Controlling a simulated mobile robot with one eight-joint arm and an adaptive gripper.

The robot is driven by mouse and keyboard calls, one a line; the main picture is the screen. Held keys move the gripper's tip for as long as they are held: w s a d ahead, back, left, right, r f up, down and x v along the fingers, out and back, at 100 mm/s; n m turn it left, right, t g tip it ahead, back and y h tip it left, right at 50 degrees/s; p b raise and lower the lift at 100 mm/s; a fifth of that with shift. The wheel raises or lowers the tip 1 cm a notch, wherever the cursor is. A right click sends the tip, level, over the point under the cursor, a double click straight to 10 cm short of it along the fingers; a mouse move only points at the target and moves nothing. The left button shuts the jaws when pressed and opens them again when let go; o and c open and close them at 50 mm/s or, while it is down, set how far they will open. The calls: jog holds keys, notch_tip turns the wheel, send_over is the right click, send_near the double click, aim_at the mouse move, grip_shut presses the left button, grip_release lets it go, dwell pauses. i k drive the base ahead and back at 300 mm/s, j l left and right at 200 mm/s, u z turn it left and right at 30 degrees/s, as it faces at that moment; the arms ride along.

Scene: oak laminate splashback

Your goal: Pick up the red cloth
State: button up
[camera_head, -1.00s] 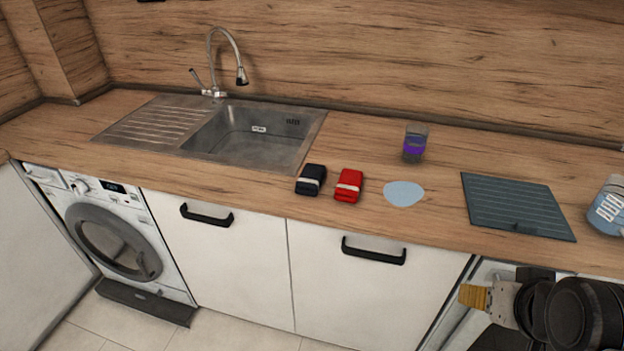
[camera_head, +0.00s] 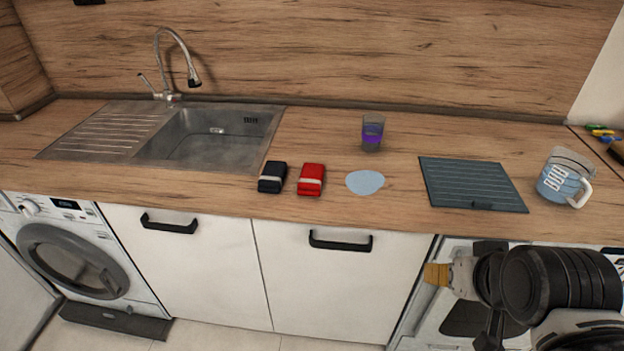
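The red cloth (camera_head: 311,178) is a small folded bundle with a pale band around it. It lies on the wooden worktop near the front edge, right of a similar black cloth (camera_head: 272,176). My gripper (camera_head: 437,274) shows at the lower right, in front of the cabinet fronts and below the worktop edge. It is well to the right of the red cloth and apart from it. Its yellowish tip points left; the fingers are seen from the side, so their opening does not show.
A light blue round mat (camera_head: 365,182) lies just right of the red cloth. A glass with purple content (camera_head: 372,133) stands behind. A dark grey board (camera_head: 472,184) and a measuring jug (camera_head: 565,178) are further right. The sink (camera_head: 208,137) is at left.

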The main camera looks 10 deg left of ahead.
aim_at(311, 177)
jog(key=i+j+z, duration=0.15)
jog(key=j, duration=0.4)
jog(key=i+j+z, duration=0.15)
jog(key=j, duration=0.4)
jog(key=i+j+z, duration=0.15)
jog(key=j, duration=0.45)
jog(key=j+z, duration=0.15)
jog(key=j, duration=0.45)
